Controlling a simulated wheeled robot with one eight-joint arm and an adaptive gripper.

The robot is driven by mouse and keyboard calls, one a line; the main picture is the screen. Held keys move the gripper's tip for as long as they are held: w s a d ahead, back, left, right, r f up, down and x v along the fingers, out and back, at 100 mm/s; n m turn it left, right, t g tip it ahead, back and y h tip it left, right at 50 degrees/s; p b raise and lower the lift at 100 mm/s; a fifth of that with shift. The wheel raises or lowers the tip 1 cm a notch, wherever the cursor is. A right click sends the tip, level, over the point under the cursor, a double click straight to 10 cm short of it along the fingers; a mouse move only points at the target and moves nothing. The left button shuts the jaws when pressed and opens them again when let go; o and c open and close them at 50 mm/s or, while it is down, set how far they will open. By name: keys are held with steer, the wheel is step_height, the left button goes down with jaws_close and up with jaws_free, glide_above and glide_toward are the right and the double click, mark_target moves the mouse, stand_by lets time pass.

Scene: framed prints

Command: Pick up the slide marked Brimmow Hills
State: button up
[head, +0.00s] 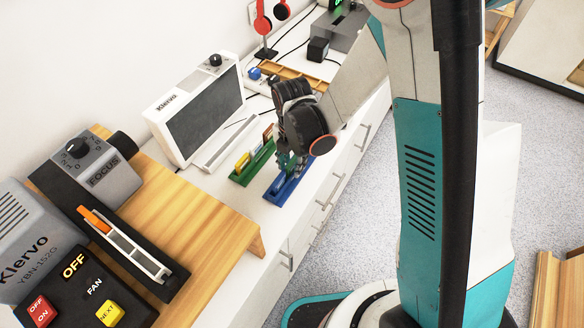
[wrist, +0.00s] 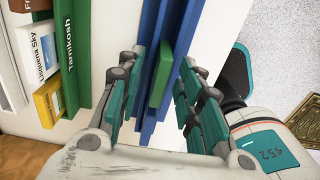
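My gripper (head: 291,163) is low over the blue rack (head: 280,194) on the white cabinet top. In the wrist view my gripper (wrist: 165,92) has its fingers apart, one on each side of the blue rack (wrist: 150,45). A green slide-like piece (wrist: 162,85) stands in the rack between the fingers; its face is hidden. I cannot tell whether a finger touches it. The green rack marked Tamikosh (wrist: 70,62) is to the left, with slides in it; one white slide reads Liquema Sky (wrist: 38,48). I cannot read Brimmow Hills on any slide.
The green rack also shows in the head view (head: 250,173). A white Klervo screen (head: 200,105) stands behind the racks. A grey projector (head: 40,245) with buttons and a slide carrier (head: 125,245) is on a wooden stand (head: 205,222). The cabinet's front edge is close to the blue rack.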

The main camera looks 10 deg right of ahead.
jaws_close()
steer(key=shift+r, duration=0.1)
